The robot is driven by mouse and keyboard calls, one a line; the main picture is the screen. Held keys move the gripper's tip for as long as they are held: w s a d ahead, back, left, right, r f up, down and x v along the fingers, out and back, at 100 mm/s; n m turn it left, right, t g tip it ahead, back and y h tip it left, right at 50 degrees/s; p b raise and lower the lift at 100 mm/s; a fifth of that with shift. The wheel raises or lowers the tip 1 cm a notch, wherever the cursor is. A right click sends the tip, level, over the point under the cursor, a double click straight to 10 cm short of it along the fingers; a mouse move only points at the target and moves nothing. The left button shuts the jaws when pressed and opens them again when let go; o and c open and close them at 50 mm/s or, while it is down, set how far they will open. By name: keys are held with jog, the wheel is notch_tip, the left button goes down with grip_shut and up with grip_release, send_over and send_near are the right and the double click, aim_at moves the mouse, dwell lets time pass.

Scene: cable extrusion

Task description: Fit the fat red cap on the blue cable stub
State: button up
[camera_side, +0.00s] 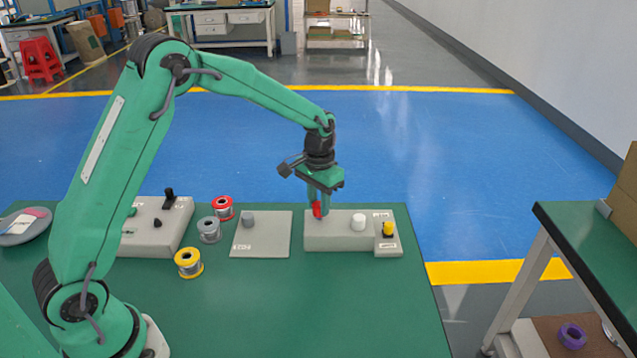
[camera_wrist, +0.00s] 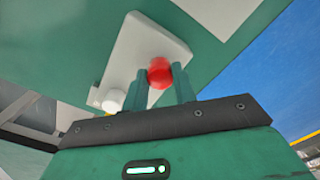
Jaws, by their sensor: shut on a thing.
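The red cap (camera_side: 317,209) is held between the fingertips of my gripper (camera_side: 318,205), at the left end of a long pale grey block (camera_side: 336,236). In the wrist view the round red cap (camera_wrist: 159,73) sits between my two green fingers, over the pale block (camera_wrist: 143,48). My gripper points down and is shut on the cap. No blue cable stub shows in either view. I cannot tell whether it is hidden under the cap, or whether the cap touches the block.
A white cap (camera_side: 358,222) stands on the same block, with a yellow cap (camera_side: 388,229) on a small box to its right. A flat grey plate (camera_side: 264,238) with a grey peg (camera_side: 248,219) lies left. Several wire spools (camera_side: 189,263) stand further left. The table front is clear.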

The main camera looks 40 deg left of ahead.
jog(key=shift+f, duration=0.1)
dwell(0.7)
jog(key=o, duration=1.3)
jog(key=shift+o, duration=0.2)
jog(key=shift+r, duration=3.55)
